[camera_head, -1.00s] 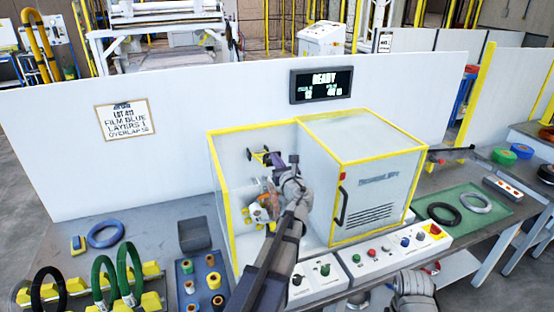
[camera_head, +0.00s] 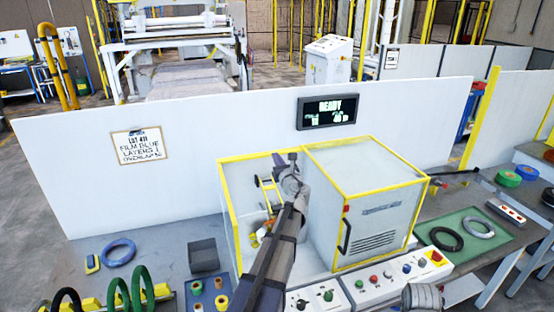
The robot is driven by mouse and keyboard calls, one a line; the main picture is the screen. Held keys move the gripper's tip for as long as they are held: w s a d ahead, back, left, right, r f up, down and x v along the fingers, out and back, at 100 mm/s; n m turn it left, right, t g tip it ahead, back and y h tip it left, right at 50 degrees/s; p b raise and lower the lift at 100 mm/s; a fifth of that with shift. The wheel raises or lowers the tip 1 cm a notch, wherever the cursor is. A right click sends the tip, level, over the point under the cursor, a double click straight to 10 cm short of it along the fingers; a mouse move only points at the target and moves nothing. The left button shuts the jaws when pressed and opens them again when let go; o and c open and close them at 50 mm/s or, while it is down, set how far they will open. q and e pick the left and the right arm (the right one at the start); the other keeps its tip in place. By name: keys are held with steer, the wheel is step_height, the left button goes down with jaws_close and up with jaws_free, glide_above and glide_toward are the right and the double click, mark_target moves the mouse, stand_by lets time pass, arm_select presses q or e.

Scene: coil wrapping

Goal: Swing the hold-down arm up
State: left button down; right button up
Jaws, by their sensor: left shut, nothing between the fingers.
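The wrapping machine (camera_head: 366,172) stands on the bench with a yellow-edged cover, its left part open to view. My left gripper (camera_head: 284,158) is at the top of that left part, shut and empty, with its arm crossing in front. A dark and yellow part (camera_head: 268,190), perhaps the hold-down arm, is just below and left of the gripper; I cannot tell whether they touch. Orange and yellow parts (camera_head: 262,232) below it are partly hidden by my arm. My right gripper is not in view.
A control panel (camera_head: 395,275) runs along the machine's front. A grey box (camera_head: 204,255), a blue coil (camera_head: 118,252) and green coils (camera_head: 118,295) are at left. A green mat (camera_head: 480,213) with two rings lies at right. A display (camera_head: 328,111) reads READY.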

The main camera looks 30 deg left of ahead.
arm_select(q)
steer(key=shift+f, duration=0.1)
stand_by(0.8)
steer(key=s+d+f+b, duration=0.7)
steer(key=d+b, duration=0.1)
steer(key=shift+f, duration=0.35)
